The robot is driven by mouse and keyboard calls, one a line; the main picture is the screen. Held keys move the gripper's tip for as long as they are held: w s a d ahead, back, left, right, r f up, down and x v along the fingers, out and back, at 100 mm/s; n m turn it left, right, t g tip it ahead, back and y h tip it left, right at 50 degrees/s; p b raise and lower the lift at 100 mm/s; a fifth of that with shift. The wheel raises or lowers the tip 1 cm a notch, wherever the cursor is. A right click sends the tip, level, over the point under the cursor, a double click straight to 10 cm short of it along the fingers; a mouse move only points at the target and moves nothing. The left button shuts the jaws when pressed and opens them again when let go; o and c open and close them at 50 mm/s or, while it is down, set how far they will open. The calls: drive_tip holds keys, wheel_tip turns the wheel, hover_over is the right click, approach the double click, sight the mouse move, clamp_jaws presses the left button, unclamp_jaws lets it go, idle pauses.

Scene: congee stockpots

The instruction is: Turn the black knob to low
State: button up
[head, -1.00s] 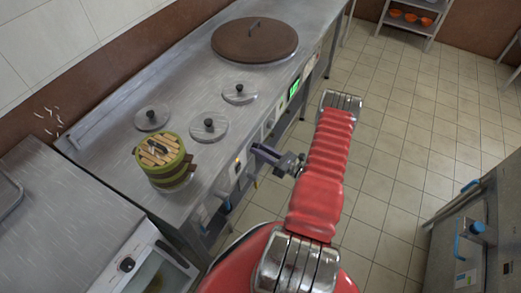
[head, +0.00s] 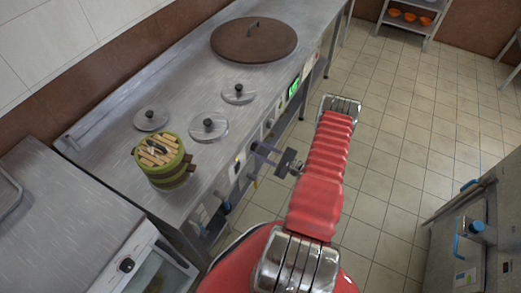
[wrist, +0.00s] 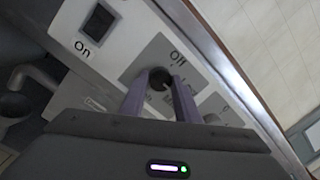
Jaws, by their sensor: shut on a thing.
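The black knob (wrist: 158,76) sits on a grey plate (wrist: 136,68) on the stove's front panel. "Off" is printed above it, and a partly covered word starting with "L" is on its right. My gripper (wrist: 157,86) is shut on the knob, one finger on each side. The knob's pointer mark is too small to read. In the head view my gripper (head: 258,149) reaches the front panel of the steel stove (head: 232,185); the knob itself is hidden there.
A black rocker switch (wrist: 99,20) marked "On" is left of the knob. A green display (head: 293,88) is farther along the panel. A bamboo steamer (head: 172,178), small lids (head: 208,134) and a large brown lid (head: 254,42) are on top. The tiled floor (head: 400,130) is clear.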

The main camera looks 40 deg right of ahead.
drive_tip(key=n, duration=0.6)
drive_tip(key=shift+d+f+y, duration=0.1)
drive_tip(key=shift+y, duration=0.2)
drive_tip(key=shift+g, duration=0.3)
drive_tip(key=o, duration=1)
drive_tip(key=shift+o, duration=0.2)
drive_tip(key=v, duration=1.3)
drive_tip(key=shift+s, duration=0.3)
drive_tip(key=shift+f, duration=0.15)
